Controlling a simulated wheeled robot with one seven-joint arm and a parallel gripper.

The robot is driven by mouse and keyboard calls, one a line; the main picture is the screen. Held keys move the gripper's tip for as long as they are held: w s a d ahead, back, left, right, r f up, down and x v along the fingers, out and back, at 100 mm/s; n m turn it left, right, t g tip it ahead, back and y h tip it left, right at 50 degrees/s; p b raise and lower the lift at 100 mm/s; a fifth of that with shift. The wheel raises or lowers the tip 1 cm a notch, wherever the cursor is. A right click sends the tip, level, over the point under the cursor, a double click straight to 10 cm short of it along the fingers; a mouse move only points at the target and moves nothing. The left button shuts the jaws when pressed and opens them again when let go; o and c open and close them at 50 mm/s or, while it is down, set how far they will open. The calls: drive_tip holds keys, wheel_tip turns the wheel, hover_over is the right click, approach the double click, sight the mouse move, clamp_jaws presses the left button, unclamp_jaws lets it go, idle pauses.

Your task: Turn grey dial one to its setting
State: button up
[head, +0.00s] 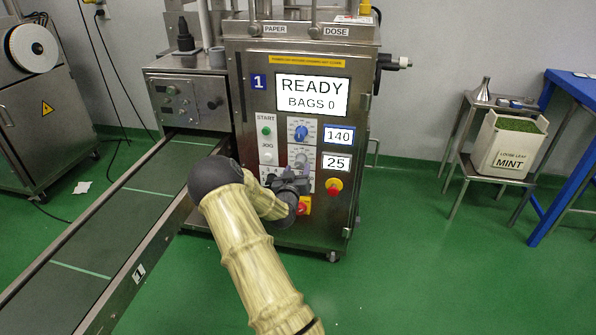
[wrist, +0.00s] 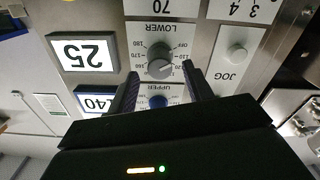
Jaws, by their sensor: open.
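The machine marked 1 (head: 259,82) has a grey dial (head: 301,159) below a blue dial (head: 299,131). The wrist view is upside down; there the grey dial (wrist: 159,67) sits on a scale labelled LOWER, and the blue dial (wrist: 158,102) is on one labelled UPPER. The display beside the grey dial reads 25 (head: 336,162); the one beside the blue dial reads 140 (head: 339,135). My gripper (wrist: 160,74) is open, its fingertips to either side of the grey dial in the wrist view. I cannot tell whether they touch it.
A JOG button (wrist: 236,53) is beside the grey dial, with START (head: 266,131) above. A red stop button (head: 334,185) on yellow is at lower right. A conveyor (head: 120,215) runs along the left. Green floor to the right is clear, up to a stool with a mint bin (head: 512,150).

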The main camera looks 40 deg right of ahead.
drive_tip(key=shift+x, duration=0.9)
drive_tip(key=c, duration=1)
